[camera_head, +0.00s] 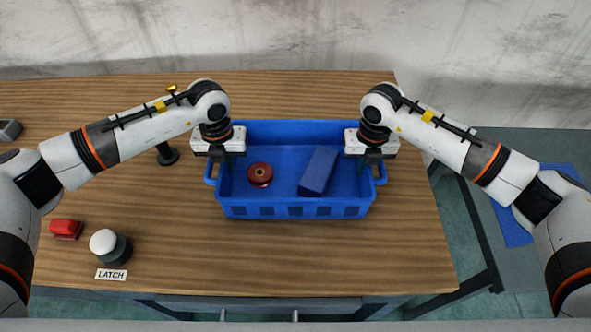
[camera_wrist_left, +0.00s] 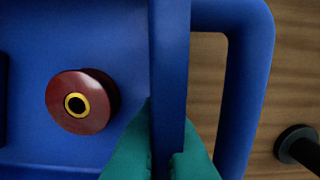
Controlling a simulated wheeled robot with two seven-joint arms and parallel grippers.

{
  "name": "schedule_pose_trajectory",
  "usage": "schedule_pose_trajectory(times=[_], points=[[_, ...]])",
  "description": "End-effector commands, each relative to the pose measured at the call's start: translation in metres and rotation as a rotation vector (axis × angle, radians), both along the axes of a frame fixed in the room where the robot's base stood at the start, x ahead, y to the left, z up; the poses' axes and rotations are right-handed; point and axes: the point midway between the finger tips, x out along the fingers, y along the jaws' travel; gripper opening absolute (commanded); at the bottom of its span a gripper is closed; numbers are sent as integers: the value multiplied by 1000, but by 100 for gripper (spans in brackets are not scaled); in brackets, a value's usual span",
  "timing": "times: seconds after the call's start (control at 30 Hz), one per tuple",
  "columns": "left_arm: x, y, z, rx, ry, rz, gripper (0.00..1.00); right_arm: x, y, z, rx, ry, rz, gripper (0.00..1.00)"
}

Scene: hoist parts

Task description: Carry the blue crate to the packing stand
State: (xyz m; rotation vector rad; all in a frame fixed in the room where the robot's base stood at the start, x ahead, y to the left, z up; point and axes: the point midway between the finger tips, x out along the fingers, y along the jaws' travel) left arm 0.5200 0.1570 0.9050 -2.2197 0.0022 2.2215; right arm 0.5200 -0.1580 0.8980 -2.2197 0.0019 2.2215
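The blue crate (camera_head: 296,211) is on the wooden table and looks level. It holds a dark red spool (camera_head: 260,174) and a blue block (camera_head: 318,171). My left gripper (camera_head: 219,160) is at the crate's left end. In the left wrist view its green fingers (camera_wrist_left: 160,155) press on both sides of the crate's wall (camera_wrist_left: 168,60), beside the handle (camera_wrist_left: 245,90). My right gripper (camera_head: 373,158) is at the right end, by the other handle; its fingertips are mostly hidden. A grey stand (camera_head: 560,148) with a blue mat (camera_head: 512,222) is at the right, probably the packing stand.
On the wooden table (camera_head: 400,260) are a white-capped button (camera_head: 104,243) by a LATCH label (camera_head: 111,274), a red block (camera_head: 66,229), a grey part (camera_head: 9,130) and a dark post (camera_head: 167,154) left of the crate. A gap separates table and stand.

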Motion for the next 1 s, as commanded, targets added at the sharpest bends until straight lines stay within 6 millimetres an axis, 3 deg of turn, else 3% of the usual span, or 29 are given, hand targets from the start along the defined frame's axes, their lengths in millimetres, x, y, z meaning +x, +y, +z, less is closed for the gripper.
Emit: schedule_pose_trajectory(times=[0.47, 1.0], points=[[1, 0, 9, -1, -4, 1, 0, 2, 0, 9, 2, -5, -1, 0], [1, 0, 52, -1, -3, 1, 0, 1, 0, 52, 1, -4, -1, 0]])
